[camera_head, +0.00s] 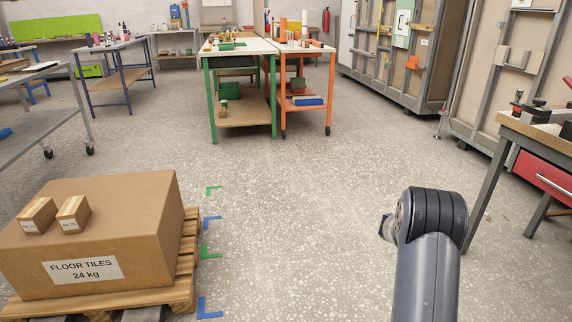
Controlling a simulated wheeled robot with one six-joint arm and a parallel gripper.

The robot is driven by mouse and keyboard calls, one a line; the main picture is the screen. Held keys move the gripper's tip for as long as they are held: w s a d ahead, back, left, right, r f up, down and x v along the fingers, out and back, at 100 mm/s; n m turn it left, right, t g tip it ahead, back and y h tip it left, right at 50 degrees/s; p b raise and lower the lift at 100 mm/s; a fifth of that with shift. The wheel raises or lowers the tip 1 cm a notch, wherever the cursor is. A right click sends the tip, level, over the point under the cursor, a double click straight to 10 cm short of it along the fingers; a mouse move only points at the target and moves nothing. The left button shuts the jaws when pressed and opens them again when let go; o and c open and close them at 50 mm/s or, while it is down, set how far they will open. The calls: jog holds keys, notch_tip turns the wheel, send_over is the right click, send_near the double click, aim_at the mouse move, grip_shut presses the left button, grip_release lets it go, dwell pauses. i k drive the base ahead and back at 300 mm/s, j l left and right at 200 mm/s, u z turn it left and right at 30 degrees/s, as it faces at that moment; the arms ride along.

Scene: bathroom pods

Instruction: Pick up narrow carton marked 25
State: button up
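Two small narrow brown cartons, a left one (38,215) and a right one (73,214), lie side by side with a small gap on top of a large cardboard box (140,225) at the lower left. Each has a small white label on its front end. The print is too small to read surely, so I cannot tell which is marked 25. My arm rises at the lower right, well apart from the cartons, with open floor between. My gripper's fingers do not show; they are hidden or out of view.
The large box reads "FLOOR TILES 24 kg" and stands on a wooden pallet (187,262). Blue and green tape corners mark the floor beside it. A bench with a red drawer (545,178) stands at right. Green (212,100) and orange (328,92) tables stand ahead. The middle floor is clear.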

aim_at(73, 216)
jog(key=i+u, duration=0.3)
jog(key=u, duration=0.15)
jog(key=i+u, duration=0.45)
jog(key=i+l+u, duration=0.15)
jog(key=u, duration=0.25)
jog(key=i+l+u, duration=0.25)
jog(key=u, duration=0.2)
jog(key=i+u, duration=0.25)
jog(key=u, duration=0.15)
jog(key=i+l+u, duration=0.2)
jog(key=u, duration=0.25)
jog(key=i+l+u, duration=0.2)
jog(key=u, duration=0.2)
jog(key=i+l+u, duration=0.15)
jog(key=u, duration=0.3)
jog(key=k+l, duration=0.05)
jog(key=l, duration=0.05)
